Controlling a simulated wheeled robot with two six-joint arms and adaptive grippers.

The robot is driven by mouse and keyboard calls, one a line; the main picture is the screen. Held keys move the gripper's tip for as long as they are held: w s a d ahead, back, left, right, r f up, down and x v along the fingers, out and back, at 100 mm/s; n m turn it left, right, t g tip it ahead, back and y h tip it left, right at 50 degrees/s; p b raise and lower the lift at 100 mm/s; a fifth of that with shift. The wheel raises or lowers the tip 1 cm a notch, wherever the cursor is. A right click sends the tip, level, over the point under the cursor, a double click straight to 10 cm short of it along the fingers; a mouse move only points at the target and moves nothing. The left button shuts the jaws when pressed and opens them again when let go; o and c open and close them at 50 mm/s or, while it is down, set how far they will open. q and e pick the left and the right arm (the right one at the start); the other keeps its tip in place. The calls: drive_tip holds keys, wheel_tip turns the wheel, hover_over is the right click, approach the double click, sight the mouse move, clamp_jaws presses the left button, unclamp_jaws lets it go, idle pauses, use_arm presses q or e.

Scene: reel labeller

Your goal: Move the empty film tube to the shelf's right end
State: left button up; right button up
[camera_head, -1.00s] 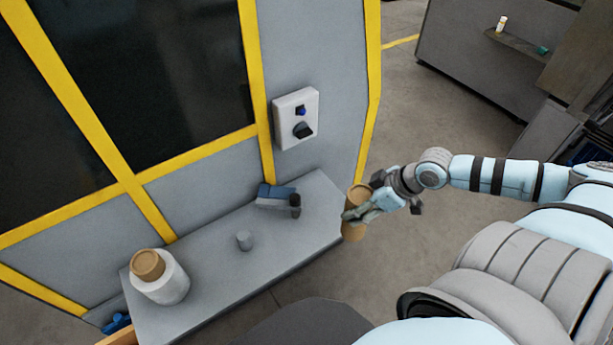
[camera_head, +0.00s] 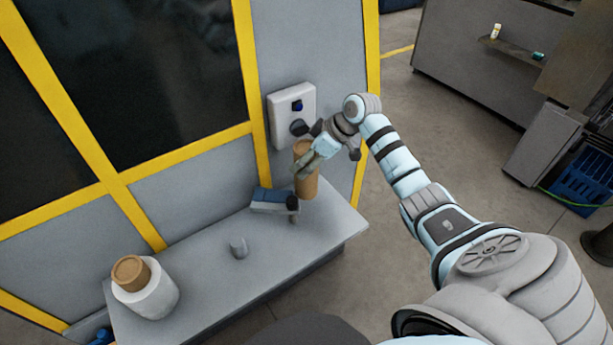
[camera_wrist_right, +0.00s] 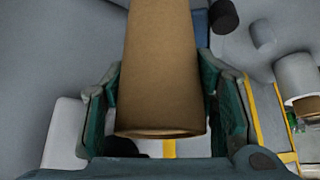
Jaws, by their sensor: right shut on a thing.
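The empty film tube (camera_head: 309,185) is a brown cardboard cylinder, held roughly upright at the right end of the grey shelf (camera_head: 213,287). My right gripper (camera_head: 307,165) is shut on it, with its fingers on either side. In the right wrist view the tube (camera_wrist_right: 162,70) fills the middle between the green-padded fingers (camera_wrist_right: 165,110). I cannot tell whether the tube's lower end touches the shelf. My left gripper is not in view.
A white film roll (camera_head: 151,294) with a brown core stands at the shelf's left end. A blue-and-grey device (camera_head: 270,200) is just left of the tube. A white control box (camera_head: 291,115) with a dark knob is on the wall behind.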

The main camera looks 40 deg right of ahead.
drive_tip(key=shift+s+d+f, duration=0.1)
drive_tip(key=shift+s+f, duration=0.05)
drive_tip(key=shift+f, duration=0.4)
drive_tip(key=shift+s+f, duration=0.1)
drive_tip(key=shift+f, duration=0.45)
drive_tip(key=f, duration=0.4)
drive_tip(key=shift+w+f, duration=0.2)
drive_tip(key=shift+f, duration=0.05)
drive_tip(key=o, duration=1.3)
drive_tip(key=shift+s+d+r, duration=0.15)
drive_tip(key=shift+d+r, duration=0.05)
drive_tip(key=shift+r, duration=0.3)
drive_tip(key=p+v, duration=0.1)
drive_tip(key=v, duration=1)
